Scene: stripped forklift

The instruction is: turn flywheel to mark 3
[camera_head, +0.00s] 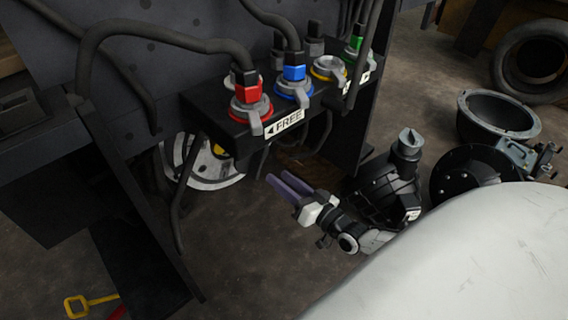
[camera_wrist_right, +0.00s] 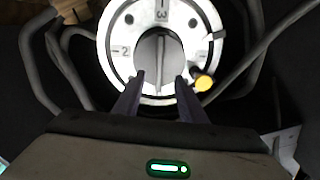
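The flywheel (camera_head: 207,178) is a pale disc low behind the black connector panel, partly hidden by the panel and a hanging cable. In the right wrist view the flywheel (camera_wrist_right: 118,68) faces me, with a "3" at the top, a "2" at the left and a mark at the right that I cannot read surely. A yellow-tipped peg (camera_wrist_right: 203,83) sticks out at its lower right. My right gripper (camera_head: 279,181) is open, its purple fingers apart and apparently empty. In the wrist view the fingers (camera_wrist_right: 160,82) overlap the flywheel's lower part; contact is unclear. My left gripper is not in view.
The connector panel (camera_head: 222,128) with red, blue and green plugs and a "FREE" label (camera_head: 287,124) stands above the flywheel. Cables hang around it. Black housings (camera_head: 472,172), a bowl-shaped part (camera_head: 500,116) and a tyre (camera_head: 540,62) lie at right. A yellow-handled tool (camera_head: 90,303) lies lower left.

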